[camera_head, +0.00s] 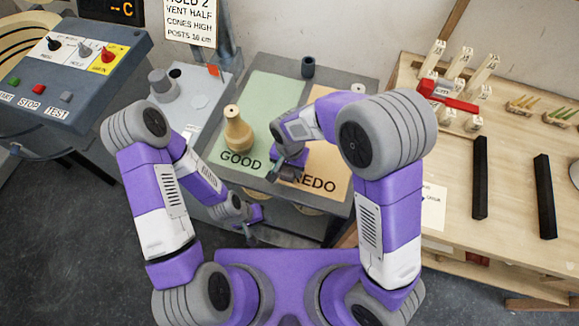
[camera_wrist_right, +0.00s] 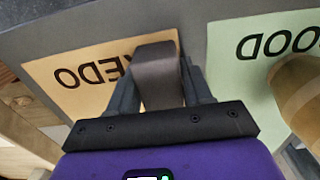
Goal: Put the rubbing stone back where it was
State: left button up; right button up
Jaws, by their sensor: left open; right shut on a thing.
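The rubbing stone, a dark grey block (camera_wrist_right: 157,75), is between the fingers of my right gripper (camera_wrist_right: 160,92) in the right wrist view. My right gripper (camera_head: 284,172) is shut on it over the front of the grey table, near the border between the green GOOD mat (camera_head: 262,108) and the orange REDO mat (camera_head: 328,130). In the head view the stone is mostly hidden by the gripper, and I cannot tell its height above the table. My left gripper (camera_head: 252,230) is open and empty, low in front of the table's front edge.
A tan cone-shaped piece (camera_head: 238,130) stands on the GOOD mat, close left of my right gripper. A dark cup (camera_head: 308,67) stands at the back. A switch panel (camera_head: 70,75) is at left. A wooden bench (camera_head: 450,190) with black bars and a red tool (camera_head: 445,97) is at right.

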jog(key=shift+f, duration=0.15)
jog(key=o, duration=1)
jog(key=shift+r, duration=0.45)
notch_tip(320, 180, up, 12)
jog(key=p, duration=0.3)
jog(key=shift+f, duration=0.25)
